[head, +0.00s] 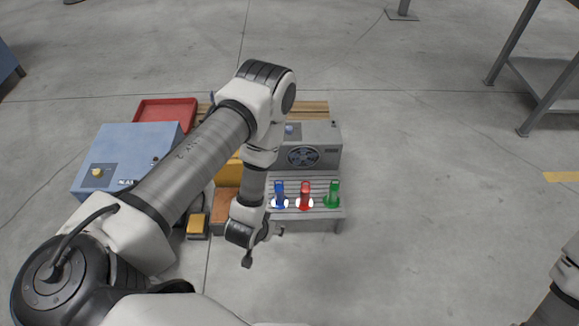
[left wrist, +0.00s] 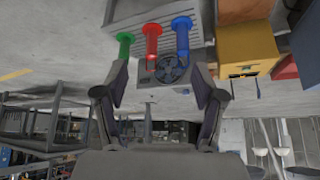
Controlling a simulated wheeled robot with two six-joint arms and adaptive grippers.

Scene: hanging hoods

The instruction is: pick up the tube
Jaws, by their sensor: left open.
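Three tubes, blue (head: 280,188), red (head: 305,190) and green (head: 333,188), stand in a row on a small grey slatted bench (head: 325,213). My left gripper (head: 264,246) is open and empty, in front and left of the row, apart from the tubes. In the left wrist view, upside down, the red tube (left wrist: 152,42) appears between the finger lines of my open gripper (left wrist: 160,70). The green tube (left wrist: 124,46) is left of it and the blue tube (left wrist: 182,38) right. My right gripper is out of view; only part of that arm shows at the lower right.
A grey fan box (head: 318,150) stands behind the tubes. A blue box (head: 105,180), a red tray (head: 167,110) and a yellow-topped box (head: 196,222) lie to the left, partly behind my left arm. Open floor lies right of the bench. A metal table (head: 545,85) stands at upper right.

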